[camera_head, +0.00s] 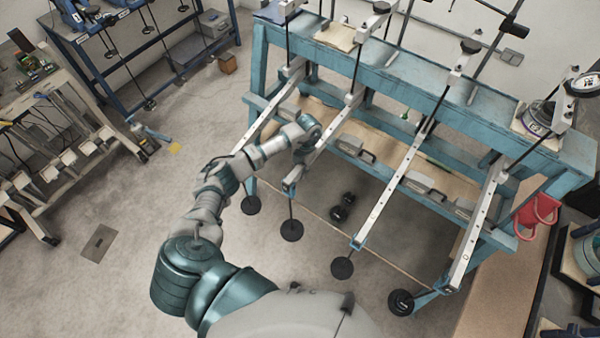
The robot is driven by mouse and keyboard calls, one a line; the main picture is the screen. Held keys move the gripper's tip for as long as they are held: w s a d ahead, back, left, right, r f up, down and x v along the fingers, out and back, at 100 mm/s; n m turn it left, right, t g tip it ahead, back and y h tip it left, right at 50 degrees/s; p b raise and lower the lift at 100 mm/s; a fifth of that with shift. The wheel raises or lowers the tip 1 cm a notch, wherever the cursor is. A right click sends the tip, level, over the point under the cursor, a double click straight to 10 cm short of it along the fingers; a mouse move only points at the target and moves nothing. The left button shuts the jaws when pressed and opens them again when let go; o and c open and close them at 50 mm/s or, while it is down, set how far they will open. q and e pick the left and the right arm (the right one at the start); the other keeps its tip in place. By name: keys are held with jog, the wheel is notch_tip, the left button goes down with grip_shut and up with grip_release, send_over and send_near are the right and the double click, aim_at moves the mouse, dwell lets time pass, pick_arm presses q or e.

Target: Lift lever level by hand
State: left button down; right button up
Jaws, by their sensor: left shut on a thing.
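A blue bench frame (400,85) carries several long pale lever bars that slope down toward me, each with a black disc weight at its near end. My left arm reaches up from the bottom, and my left gripper (308,140) is at the second lever from the left (334,128), shut on it around mid-length. The fingertips are small and partly hidden by my own wrist. This lever's black weight (291,229) hangs below its near end. The leftmost lever (268,112) passes behind my forearm. The third lever (395,183) and the rightmost lever (475,230) stand clear. My right gripper is not in view.
Black dumbbell-like weights (343,207) lie on the floor beneath the frame. A red holder (537,212) sits at its right end. A wooden rack (60,130) and a dark blue bench (110,40) stand at the left. The floor between is mostly clear.

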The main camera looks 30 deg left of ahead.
pick_arm(q)
jog(key=shift+a, duration=0.1)
jog(key=c, duration=1)
grip_release()
jog(key=shift+o, duration=0.3)
jog(key=shift+w+r, duration=0.1)
jog(key=shift+r, duration=0.3)
jog(key=v, duration=1.1)
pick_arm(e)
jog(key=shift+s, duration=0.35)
